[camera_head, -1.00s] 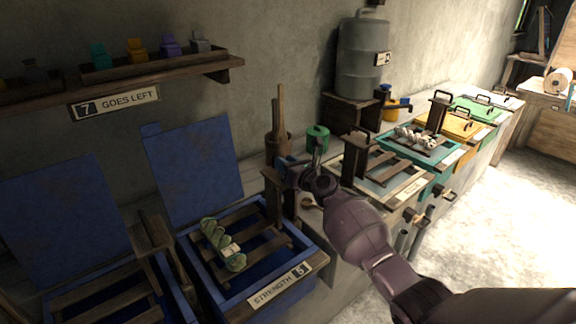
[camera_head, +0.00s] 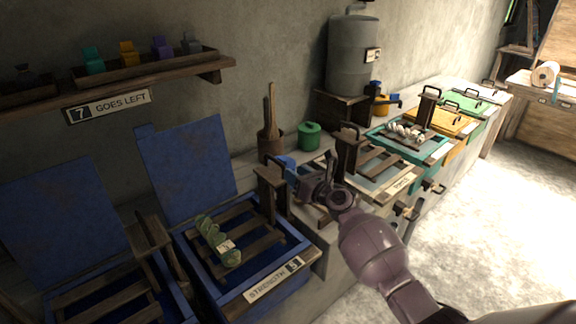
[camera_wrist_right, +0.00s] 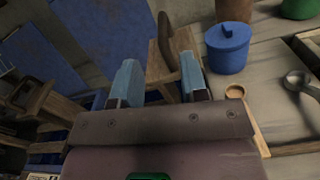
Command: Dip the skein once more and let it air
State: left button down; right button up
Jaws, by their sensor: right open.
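A green skein (camera_head: 218,240) with a pale tag lies across the wooden slats over an open blue vat (camera_head: 305,255) labelled STRENGTH 5. My right gripper (camera_head: 290,170) is beyond the vat's right side, near a wooden post with a dark handle, clear of the skein. In the right wrist view its blue fingers (camera_wrist_right: 160,82) are spread. The wooden block with its curved dark handle (camera_wrist_right: 172,42) shows between and beyond them; contact cannot be told. The skein is not seen in the wrist view. My left gripper is not in view.
A second open blue vat (camera_head: 75,285) stands at left. A lidded blue pot (camera_wrist_right: 228,48) is right of my fingers in the wrist view. More coloured vats line the bench at right; one bears a whitish skein (camera_head: 405,132).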

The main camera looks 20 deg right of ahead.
jog(key=shift+v, duration=1.35)
dwell(1.1)
jog(key=s+f+n+g+h, duration=0.1)
jog(key=s+f+n, duration=0.4)
jog(key=s+n, duration=0.6)
jog(key=s+f+n+g+h, duration=0.2)
jog(key=s+f+n, duration=0.4)
jog(key=s+n, duration=0.6)
jog(key=s+f+n+g+h, duration=0.2)
jog(key=s+f+n, duration=0.4)
jog(key=s+n, duration=0.6)
jog(key=shift+h, duration=0.7)
jog(key=shift+s+f, duration=0.1)
jog(key=shift+f, duration=0.05)
